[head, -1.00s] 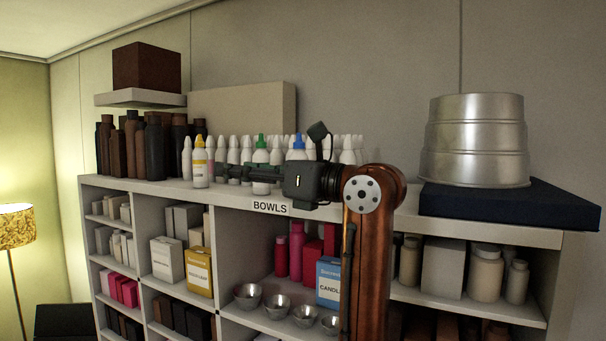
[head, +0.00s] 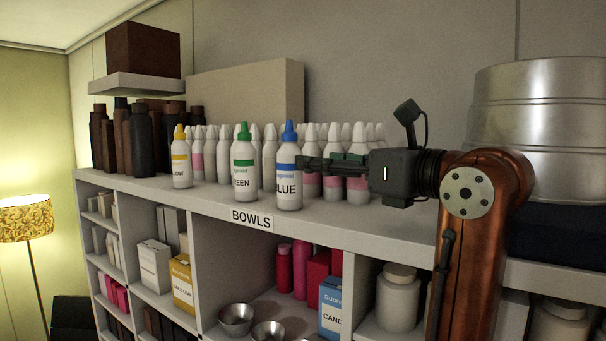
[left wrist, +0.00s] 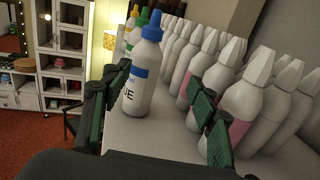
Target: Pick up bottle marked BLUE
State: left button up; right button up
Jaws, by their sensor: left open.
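The BLUE bottle (head: 289,176) is white with a blue cap and blue band, upright on the shelf top near its front edge. My left gripper (head: 305,165) is open, with its fingertips at the bottle's right side in the head view. In the left wrist view the BLUE bottle (left wrist: 141,88) shows between the two open fingers (left wrist: 162,80), closer to the left finger. Whether a finger touches it I cannot tell. My right gripper is not in view.
The green-capped bottle (head: 244,170) and yellow-capped bottle (head: 181,165) stand left of it. Several white-capped bottles (left wrist: 245,107) crowd behind and beside the fingers. A metal tin (head: 545,125) stands at the right. The shelf's front strip (head: 215,198) is clear.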

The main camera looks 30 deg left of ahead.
aim_at(290, 159)
pick_arm(q)
jog(key=a, duration=0.1)
jog(key=s+a+p, duration=0.1)
jog(key=a, duration=0.2)
jog(key=shift+s+r+p, duration=0.2)
jog(key=shift+r+p, duration=0.05)
jog(key=shift+p, duration=0.05)
jog(key=a, duration=0.1)
jog(key=w+a+p, duration=0.1)
jog(key=w+a, duration=0.1)
jog(key=shift+f, duration=0.25)
jog(key=shift+s+a, duration=0.1)
jog(key=shift+a, duration=0.15)
jog(key=shift+s, duration=0.35)
jog(key=shift+d, duration=0.1)
jog(key=shift+c, duration=0.5)
jog(key=shift+w, duration=0.35)
jog(key=c, duration=0.3)
jog(key=shift+s, duration=0.2)
jog(key=c, duration=0.5)
jog(key=shift+w, duration=0.1)
jog(key=c, duration=0.5)
